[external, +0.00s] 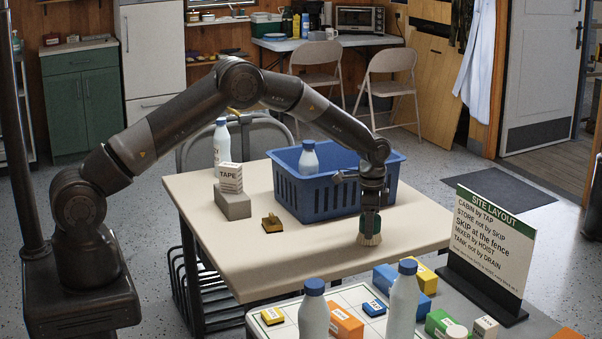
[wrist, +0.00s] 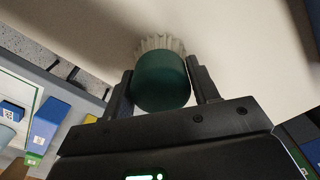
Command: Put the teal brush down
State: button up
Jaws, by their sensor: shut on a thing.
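The teal brush (external: 370,228) has a teal handle and pale bristles pointing down. It is upright over the front right part of the beige table (external: 280,262). My gripper (external: 369,208) is shut on its handle. In the wrist view the round teal top of the brush (wrist: 161,82) sits between the two fingers of my gripper (wrist: 162,88), with the bristles fanned beyond it. The bristles are at or just above the table top; I cannot tell whether they touch.
A blue basket (external: 322,196) with a bottle in it stands behind my gripper. A yellow-and-dark block (external: 272,224), a grey block (external: 233,203) with a TAPE box (external: 230,178), and a bottle (external: 221,145) are to the left. The table's front middle is clear. A sign (external: 487,245) stands right.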

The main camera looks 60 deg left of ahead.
jog(key=shift+f, duration=0.15)
jog(key=o, duration=1)
notch_tip(320, 180, up, 12)
jog(key=shift+f, duration=0.15)
jog(key=s+r+n+t, duration=0.3)
jog(key=s+r, duration=1.8)
jog(key=r, duration=0.1)
jog(key=s+f+n+t, duration=0.1)
jog(key=s+n+t, duration=0.1)
jog(key=s, duration=2.5)
jog(key=shift+n+t, duration=0.3)
jog(key=shift+n, duration=0.6)
